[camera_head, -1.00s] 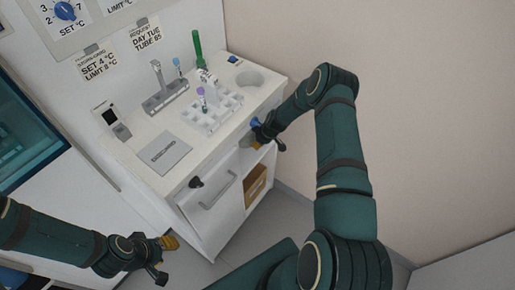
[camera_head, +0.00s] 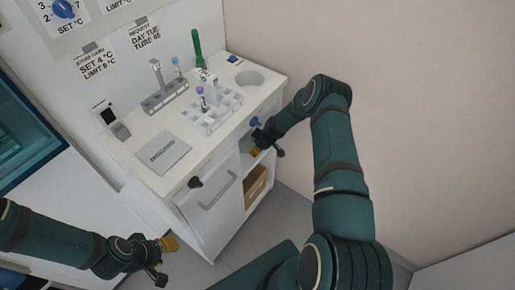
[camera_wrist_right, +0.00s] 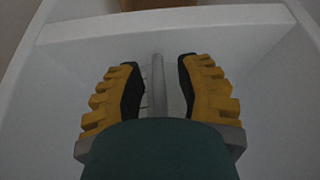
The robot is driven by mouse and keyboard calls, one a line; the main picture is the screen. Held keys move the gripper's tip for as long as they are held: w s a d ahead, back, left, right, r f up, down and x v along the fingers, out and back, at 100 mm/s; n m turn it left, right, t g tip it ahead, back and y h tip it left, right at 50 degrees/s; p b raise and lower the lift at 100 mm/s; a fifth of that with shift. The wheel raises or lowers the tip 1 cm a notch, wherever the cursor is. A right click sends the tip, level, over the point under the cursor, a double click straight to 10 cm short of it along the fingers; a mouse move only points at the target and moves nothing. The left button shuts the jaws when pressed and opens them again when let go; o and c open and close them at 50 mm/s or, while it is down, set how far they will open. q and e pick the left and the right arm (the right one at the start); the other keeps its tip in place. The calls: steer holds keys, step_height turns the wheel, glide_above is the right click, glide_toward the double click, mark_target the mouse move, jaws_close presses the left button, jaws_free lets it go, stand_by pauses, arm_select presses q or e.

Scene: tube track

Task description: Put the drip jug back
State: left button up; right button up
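My right gripper (camera_head: 262,150) is at the open bay of the white cabinet (camera_head: 213,232), just below a blue tap knob (camera_head: 256,122). In the right wrist view the gripper (camera_wrist_right: 158,90) has its two yellow-and-black fingers apart. A thin grey upright bar (camera_wrist_right: 158,72) shows between them, with a gap on both sides; I cannot tell whether it belongs to the drip jug. I cannot make out a jug in the head view; the right gripper and cabinet front may hide it. My left gripper (camera_head: 165,259) hangs in front of the cabinet at lower left, its fingers seemingly apart.
The countertop holds a tube rack (camera_head: 212,112), a grey stand (camera_head: 165,100), a flat grey plate (camera_head: 163,152) and a round basin (camera_head: 249,79). A brown box (camera_head: 256,187) sits low in the bay. A cabinet door with a handle (camera_head: 217,191) is left of it. The wall stands close at right.

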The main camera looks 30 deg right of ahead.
steer(key=shift+r, duration=0.25)
steer(key=p+v, duration=0.2)
steer(key=v, duration=0.9)
steer(key=shift+s+r, duration=0.2)
steer(key=shift+r, duration=0.15)
steer(key=shift+d, duration=0.1)
